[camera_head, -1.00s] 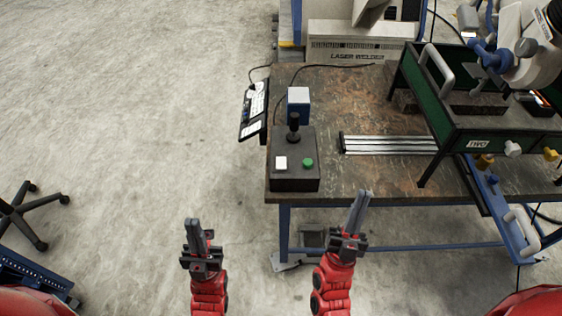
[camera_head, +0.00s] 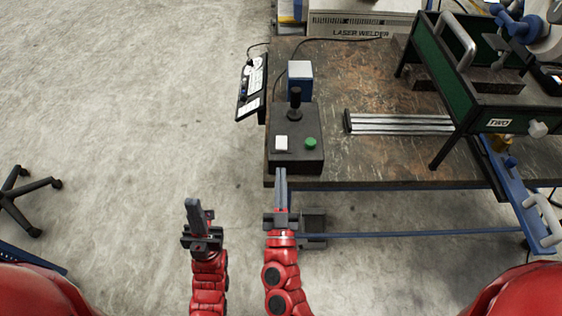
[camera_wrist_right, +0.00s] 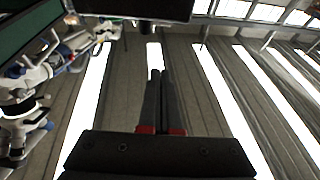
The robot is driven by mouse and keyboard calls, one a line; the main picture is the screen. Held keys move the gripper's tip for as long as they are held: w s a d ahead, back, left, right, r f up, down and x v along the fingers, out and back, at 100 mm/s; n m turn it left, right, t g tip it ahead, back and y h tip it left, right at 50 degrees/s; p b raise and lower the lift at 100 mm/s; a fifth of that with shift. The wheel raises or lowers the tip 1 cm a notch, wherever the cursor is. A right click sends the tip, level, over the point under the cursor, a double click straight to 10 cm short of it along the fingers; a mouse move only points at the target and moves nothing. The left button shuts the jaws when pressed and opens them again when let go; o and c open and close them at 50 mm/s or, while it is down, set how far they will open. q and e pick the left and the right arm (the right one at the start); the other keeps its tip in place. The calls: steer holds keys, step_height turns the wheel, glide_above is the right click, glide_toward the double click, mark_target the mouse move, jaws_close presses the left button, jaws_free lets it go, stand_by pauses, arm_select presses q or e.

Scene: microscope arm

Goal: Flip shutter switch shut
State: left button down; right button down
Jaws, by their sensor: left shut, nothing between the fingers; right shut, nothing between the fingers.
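A black control box (camera_head: 302,163) sits at the near left corner of the workbench. I cannot tell which control is the shutter switch. My right gripper (camera_head: 281,172) is shut and empty, its fingertips at the box's near edge in the picture, below the white switch; contact is unclear. Its shut fingers also show in the right wrist view (camera_wrist_right: 155,75), pointing up. My left gripper (camera_head: 193,203) is shut and empty over the floor, left of the bench.
The workbench (camera_head: 385,165) carries a blue box (camera_head: 299,78), a silver rail (camera_head: 400,123) and a green frame (camera_head: 480,85) with a white microscope arm. A panel with keys (camera_head: 252,86) hangs at the left edge.

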step_height(320, 180, up, 3)
steer(key=p, duration=0.2)
glide_above(281, 158)
steer(key=s, duration=0.1)
steer(key=shift+w, duration=0.65)
step_height(281, 158, down, 4)
steer(key=shift+s+a+r, duration=0.1)
steer(key=shift+s+r, duration=0.05)
steer(key=shift+r, duration=0.1)
steer(key=shift+f, duration=0.2)
